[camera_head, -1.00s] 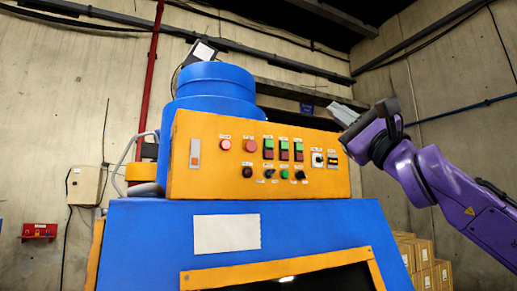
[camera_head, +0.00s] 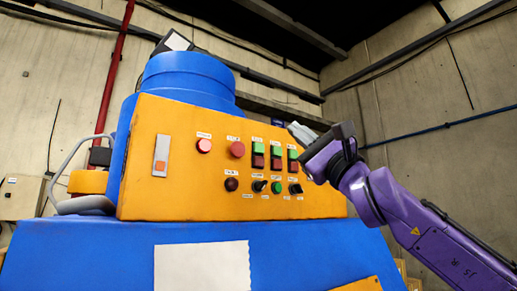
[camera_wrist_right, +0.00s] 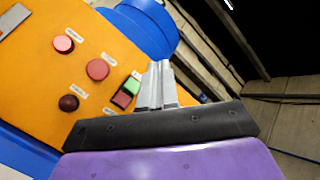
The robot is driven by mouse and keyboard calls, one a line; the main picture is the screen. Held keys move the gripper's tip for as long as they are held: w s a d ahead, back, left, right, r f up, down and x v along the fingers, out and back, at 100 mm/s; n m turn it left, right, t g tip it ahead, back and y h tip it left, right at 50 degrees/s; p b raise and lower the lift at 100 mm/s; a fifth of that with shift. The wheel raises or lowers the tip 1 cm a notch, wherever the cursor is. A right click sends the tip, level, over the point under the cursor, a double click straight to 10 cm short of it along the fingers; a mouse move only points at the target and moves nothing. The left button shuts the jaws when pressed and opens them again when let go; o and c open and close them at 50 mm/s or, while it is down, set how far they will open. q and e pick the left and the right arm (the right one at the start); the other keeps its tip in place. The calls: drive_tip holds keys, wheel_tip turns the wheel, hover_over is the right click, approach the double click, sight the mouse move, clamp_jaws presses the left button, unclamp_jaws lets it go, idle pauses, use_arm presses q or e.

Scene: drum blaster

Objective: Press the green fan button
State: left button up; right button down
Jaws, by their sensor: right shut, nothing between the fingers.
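The orange control panel (camera_head: 180,190) carries three green-over-red switch pairs, with green halves at left (camera_head: 258,148), middle (camera_head: 276,149) and right (camera_head: 293,154). A round green button (camera_head: 278,187) sits below them. The small labels are too blurred to read, so I cannot tell which green one is the fan button. My right gripper (camera_head: 299,131) is shut and empty, its tips just above the right pair in the head view. In the right wrist view, the shut fingers (camera_wrist_right: 159,69) appear beside one green-and-red pair (camera_wrist_right: 126,92) and hide the panel beyond. My left gripper is not in view.
Red round buttons (camera_head: 204,145) (camera_head: 236,149), a dark red one (camera_head: 231,184) and black knobs (camera_head: 259,186) share the panel. The blue machine body (camera_head: 100,255) juts out below it, and a blue drum (camera_head: 190,80) rises behind.

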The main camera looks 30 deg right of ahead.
sight(259, 148)
drive_tip(key=w, duration=0.9)
drive_tip(key=shift+w+a+b, duration=0.3)
drive_tip(key=shift+w+a, duration=0.05)
drive_tip(key=shift+w+f, duration=0.15)
drive_tip(key=shift+w, duration=0.1)
idle(1.4)
drive_tip(key=shift+w, duration=0.35)
drive_tip(key=shift+w+a, duration=0.1)
drive_tip(key=shift+w, duration=0.3)
idle(0.7)
drive_tip(key=shift+s, duration=0.85)
